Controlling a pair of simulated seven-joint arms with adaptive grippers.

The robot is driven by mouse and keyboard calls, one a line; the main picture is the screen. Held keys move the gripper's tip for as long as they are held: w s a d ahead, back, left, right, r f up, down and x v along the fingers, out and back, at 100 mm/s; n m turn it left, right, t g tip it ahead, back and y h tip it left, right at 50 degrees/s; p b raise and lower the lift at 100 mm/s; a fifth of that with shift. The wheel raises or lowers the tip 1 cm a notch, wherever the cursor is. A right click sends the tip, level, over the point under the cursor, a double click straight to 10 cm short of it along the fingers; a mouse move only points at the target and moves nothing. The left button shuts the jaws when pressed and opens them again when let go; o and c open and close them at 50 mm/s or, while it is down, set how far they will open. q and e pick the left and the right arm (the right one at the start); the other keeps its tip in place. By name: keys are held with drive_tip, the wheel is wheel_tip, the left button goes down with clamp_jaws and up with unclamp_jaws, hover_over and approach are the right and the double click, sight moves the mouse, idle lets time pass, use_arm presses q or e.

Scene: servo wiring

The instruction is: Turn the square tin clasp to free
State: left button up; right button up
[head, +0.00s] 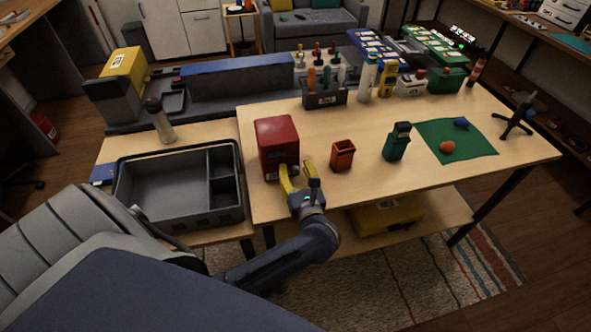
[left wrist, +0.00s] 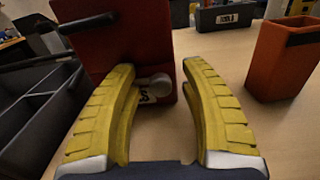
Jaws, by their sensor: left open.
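The square tin (head: 277,139) is red and stands upright near the left end of the wooden table. Its front face fills the upper middle of the left wrist view (left wrist: 125,45). My left gripper (head: 297,175) has yellow ridged fingers and is in front of the tin. My right gripper is not in view.
An orange bin (head: 342,156) stands just right of the tin. A grey divided tray (head: 160,189) is to the left. A dark green item (head: 397,142) and a green mat (head: 456,141) are farther right. A tool holder (head: 324,97) stands behind.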

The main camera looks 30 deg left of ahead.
use_arm(q)
drive_tip(key=shift+o, duration=0.3)
clamp_jaws()
drive_tip(key=shift+r+n, duration=0.1)
drive_tip(key=shift+n, duration=0.3)
drive_tip(key=shift+c, duration=0.3)
unclamp_jaws()
drive_tip(key=shift+s+d, duration=0.4)
drive_tip(key=shift+d, duration=0.1)
drive_tip(key=v, duration=1)
drive_tip(key=shift+s+d, duration=0.3)
